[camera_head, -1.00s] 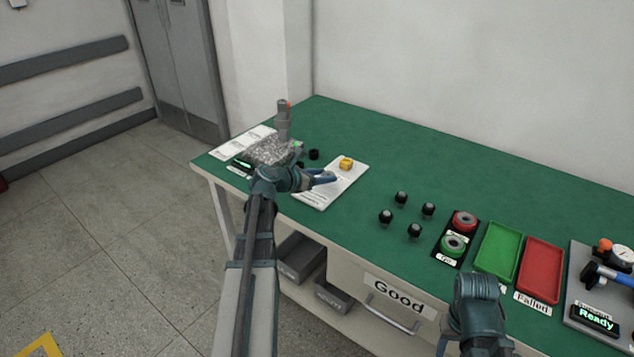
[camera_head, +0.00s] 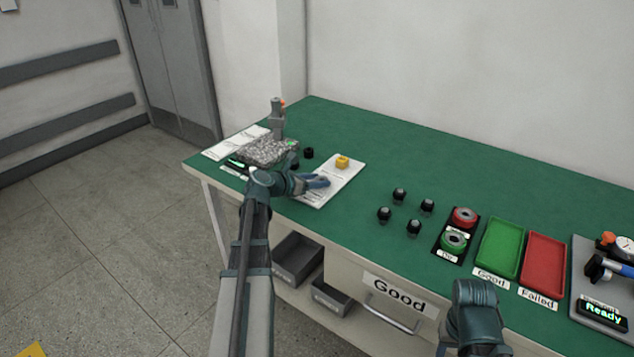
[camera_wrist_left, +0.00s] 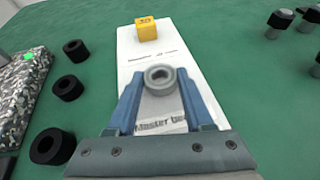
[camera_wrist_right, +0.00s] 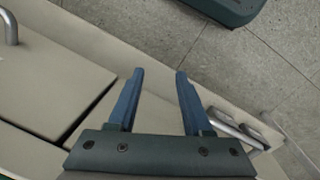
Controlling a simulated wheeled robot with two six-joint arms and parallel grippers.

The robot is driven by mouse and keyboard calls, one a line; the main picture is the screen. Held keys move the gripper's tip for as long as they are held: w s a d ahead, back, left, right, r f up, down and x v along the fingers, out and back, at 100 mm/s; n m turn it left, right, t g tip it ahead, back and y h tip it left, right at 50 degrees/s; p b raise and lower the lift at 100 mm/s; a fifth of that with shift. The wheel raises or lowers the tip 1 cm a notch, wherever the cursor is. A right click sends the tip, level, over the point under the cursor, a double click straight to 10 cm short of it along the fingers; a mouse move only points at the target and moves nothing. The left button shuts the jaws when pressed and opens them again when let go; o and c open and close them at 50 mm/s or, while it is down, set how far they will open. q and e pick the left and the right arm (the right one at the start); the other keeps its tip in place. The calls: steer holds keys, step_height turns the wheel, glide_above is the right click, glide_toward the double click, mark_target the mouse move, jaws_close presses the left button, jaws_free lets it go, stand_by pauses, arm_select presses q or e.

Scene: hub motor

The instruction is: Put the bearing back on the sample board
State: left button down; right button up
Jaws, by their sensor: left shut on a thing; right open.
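The sample board (camera_head: 346,174) is a white plate on the green table, with a yellow block at its far end. It also shows in the left wrist view (camera_wrist_left: 133,63), with partly readable "Master" lettering near my gripper. My left gripper (camera_head: 324,182) is over the near part of the board. In the left wrist view it is shut on the grey ring-shaped bearing (camera_wrist_left: 160,79), held between the blue fingertips above the board. Whether the bearing touches the board I cannot tell. My right gripper (camera_wrist_right: 157,76) is open and empty, away from the board, beside the table's front.
Several black rings (camera_wrist_left: 68,88) lie left of the board, beside a speckled grey block (camera_head: 268,151) with an upright post. Several black-capped parts (camera_head: 414,227), a green tray (camera_head: 501,249) and a red tray (camera_head: 543,266) are to the right. The table's back middle is clear.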

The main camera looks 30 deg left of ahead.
arm_select(q)
steer(key=shift+c, duration=1.4)
jaws_free()
steer(key=shift+f, duration=0.1)
steer(key=shift+r, duration=0.2)
steer(key=p+v, duration=0.5)
steer(key=v, duration=0.7)
